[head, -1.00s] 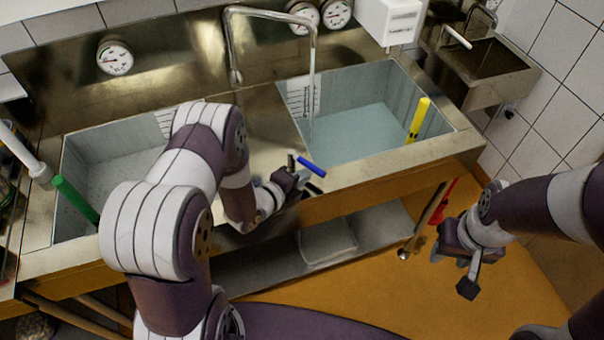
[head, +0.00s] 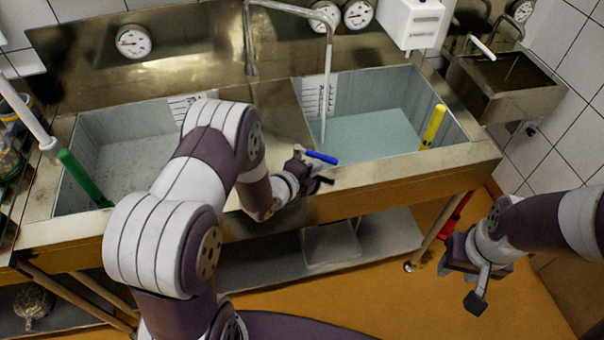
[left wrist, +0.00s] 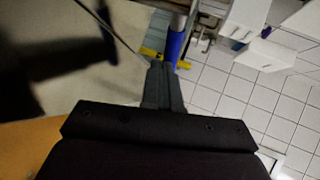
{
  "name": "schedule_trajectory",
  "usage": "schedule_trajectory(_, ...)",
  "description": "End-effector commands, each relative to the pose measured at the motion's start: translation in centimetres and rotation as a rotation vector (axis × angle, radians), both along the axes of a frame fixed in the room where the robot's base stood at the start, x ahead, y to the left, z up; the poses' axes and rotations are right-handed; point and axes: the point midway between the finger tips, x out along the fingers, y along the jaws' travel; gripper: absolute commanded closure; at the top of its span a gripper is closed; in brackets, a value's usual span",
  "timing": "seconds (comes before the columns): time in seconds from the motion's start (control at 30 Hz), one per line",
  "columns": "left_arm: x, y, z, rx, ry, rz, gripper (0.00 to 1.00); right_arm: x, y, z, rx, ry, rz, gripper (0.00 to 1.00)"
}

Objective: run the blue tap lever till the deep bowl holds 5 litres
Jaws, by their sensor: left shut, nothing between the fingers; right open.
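The blue tap lever (head: 320,157) stands on the front rim of the counter by the right bowl. It also shows in the left wrist view (left wrist: 174,44), just beyond my fingertips. My left gripper (head: 318,182) is shut and empty right at the lever; whether it touches cannot be told. The right bowl (head: 445,122) holds pale blue water (head: 370,137), with a graduated scale (head: 317,98) on its back wall. The tap spout (head: 290,8) reaches over it, and a thin stream appears to fall from it. My right gripper (head: 478,285) is open and empty, right of the counter front.
The left bowl (head: 85,140) has a green upright tube (head: 82,177). A yellow tube (head: 433,127) stands in the right bowl. Round gauges (head: 133,41) are on the back wall. A small basin (head: 505,88) is at the right. Orange floor lies free in front.

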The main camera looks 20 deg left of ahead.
Motion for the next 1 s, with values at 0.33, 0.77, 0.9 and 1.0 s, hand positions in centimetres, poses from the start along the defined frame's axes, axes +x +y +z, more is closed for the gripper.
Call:
schedule_trajectory(0.33,-2.0,1.0,0.8,-0.001,-0.001,0.002,1.00,0.0,0.0,-0.3,0.000,0.000,-0.001,0.57)
schedule_trajectory(0.77,-10.3,5.1,4.1,-0.007,0.001,0.005,1.00,0.0,0.0,-1.1,0.000,0.000,0.000,0.57)
schedule_trajectory(0.9,-10.9,5.3,4.4,-0.008,0.001,0.002,1.00,0.0,0.0,-1.1,0.000,0.000,-0.001,0.57)
schedule_trajectory(1.0,-11.0,5.3,4.4,-0.008,0.001,0.001,1.00,0.0,0.0,-1.1,0.000,0.000,0.000,0.57)
